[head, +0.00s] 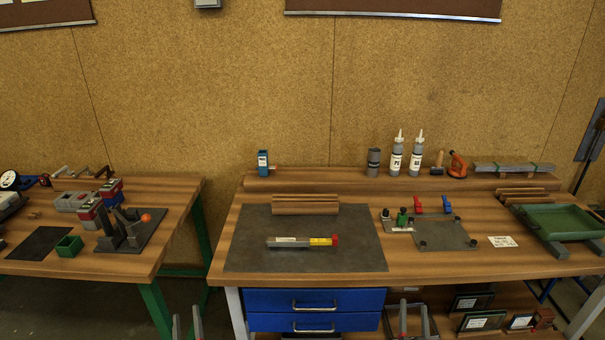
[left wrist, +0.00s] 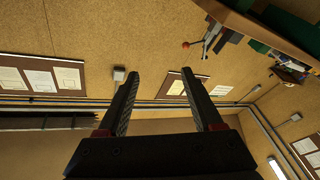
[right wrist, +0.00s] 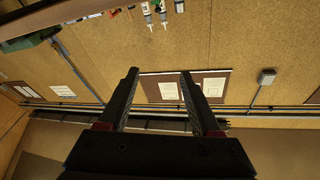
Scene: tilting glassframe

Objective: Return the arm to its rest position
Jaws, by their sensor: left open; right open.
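My left gripper (head: 188,322) shows at the bottom edge of the head view, in front of the gap left of the main workbench. Its two fingers are apart and nothing is between them. In the left wrist view my left gripper (left wrist: 165,105) is open and empty, facing the wall. My right gripper (head: 413,320) shows at the bottom of the head view, in front of the bench's lower shelf. In the right wrist view my right gripper (right wrist: 160,100) is also open and empty. Neither gripper touches anything.
The main workbench (head: 310,277) carries a dark mat (head: 250,245) with a grey, yellow and red tool (head: 302,242), a wooden block (head: 305,204) and a green tray (head: 565,221). Blue drawers (head: 315,299) are below. A second bench (head: 150,262) stands left, across a gap.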

